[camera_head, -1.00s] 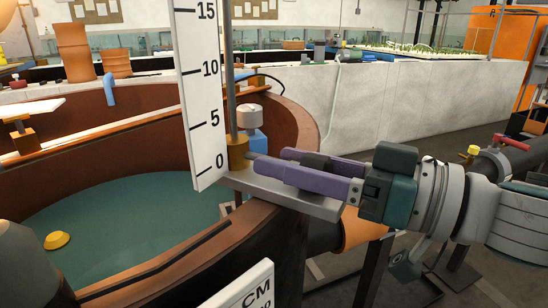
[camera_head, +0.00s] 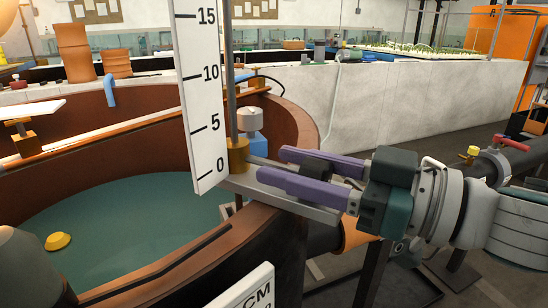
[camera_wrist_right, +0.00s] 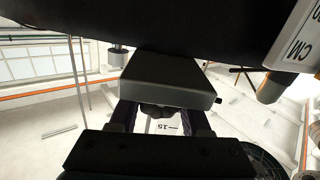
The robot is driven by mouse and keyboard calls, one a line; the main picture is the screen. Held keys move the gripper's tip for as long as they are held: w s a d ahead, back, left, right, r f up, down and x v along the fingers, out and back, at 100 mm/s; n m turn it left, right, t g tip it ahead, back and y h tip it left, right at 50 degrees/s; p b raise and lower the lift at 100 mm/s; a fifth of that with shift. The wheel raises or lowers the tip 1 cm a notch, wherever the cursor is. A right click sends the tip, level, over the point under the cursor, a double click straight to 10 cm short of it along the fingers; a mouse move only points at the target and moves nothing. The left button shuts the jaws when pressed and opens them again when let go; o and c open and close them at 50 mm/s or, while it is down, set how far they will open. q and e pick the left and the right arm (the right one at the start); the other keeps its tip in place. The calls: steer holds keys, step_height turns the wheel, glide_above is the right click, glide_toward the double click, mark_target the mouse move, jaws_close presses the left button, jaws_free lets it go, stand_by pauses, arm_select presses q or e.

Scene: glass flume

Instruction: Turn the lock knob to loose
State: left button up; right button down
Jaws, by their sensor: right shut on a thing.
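My right gripper (camera_head: 273,164) comes in from the right with its purple fingers on either side of a dark knob (camera_head: 317,167). It is shut on this lock knob. In the right wrist view the dark knob (camera_wrist_right: 157,110) is partly hidden under a black block, between the two fingers. A thin metal rod runs from the brass block (camera_head: 237,158) toward the knob. The brass block sits on an upright post beside the white scale board (camera_head: 205,105), marked 0 to 15. I see no mark for loose or tight on the knob. My left gripper is not in view.
A grey shelf plate (camera_head: 310,208) lies just under the fingers, on the rim of the brown round tank (camera_head: 285,120). A grey-topped blue item (camera_head: 252,142) stands behind the brass block. A yellow float (camera_head: 58,241) lies in the water. A white CM sign (camera_head: 245,292) is in front.

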mark_target(328, 177)
steer(key=shift+n, duration=0.4)
steer(key=shift+c, duration=1.9)
jaws_free()
steer(key=shift+d, duration=0.1)
steer(key=b+v, duration=0.1)
steer(key=v, duration=0.8)
steer(key=shift+s, duration=0.15)
steer(key=shift+s+d, duration=0.15)
steer(key=shift+d, duration=0.15)
